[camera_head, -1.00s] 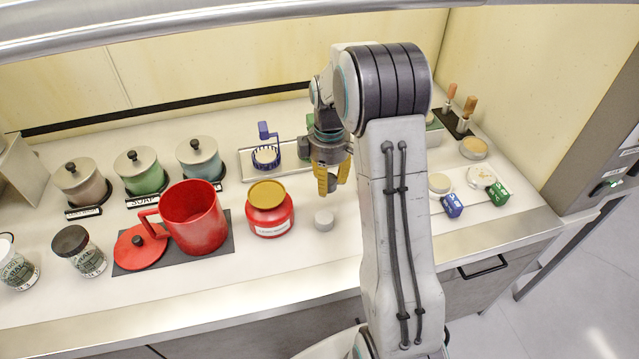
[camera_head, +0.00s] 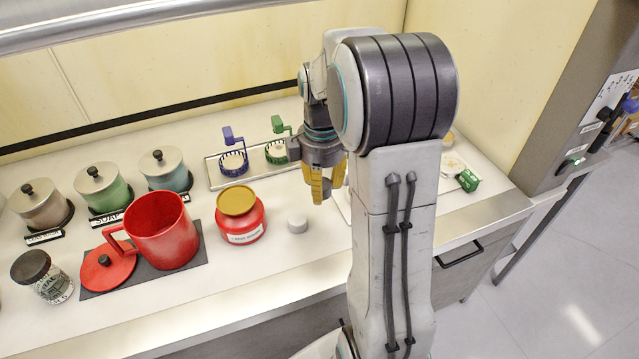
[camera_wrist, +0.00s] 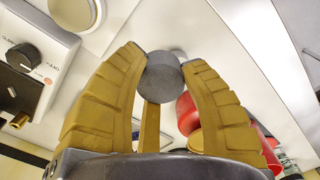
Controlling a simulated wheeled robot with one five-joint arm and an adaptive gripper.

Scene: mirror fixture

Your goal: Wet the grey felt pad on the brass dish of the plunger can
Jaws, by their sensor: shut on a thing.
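My gripper (camera_head: 325,187) is above the counter, right of the red plunger can (camera_head: 245,226). Its yellow fingers are shut on a dark grey round felt pad, which shows clearly between the fingertips in the wrist view (camera_wrist: 161,75). In the head view the fingers mostly hide the pad. The brass dish (camera_head: 237,201) tops the plunger can, apart from the pad. In the wrist view the can (camera_wrist: 187,113) shows partly behind the fingers.
A pale grey puck (camera_head: 297,224) stands on the counter right of the can. A red mug (camera_head: 162,232) and red lid (camera_head: 108,268) are at left. A tray (camera_head: 216,178) with blue and green holders is behind. A knobbed box (camera_wrist: 40,60) shows in the wrist view.

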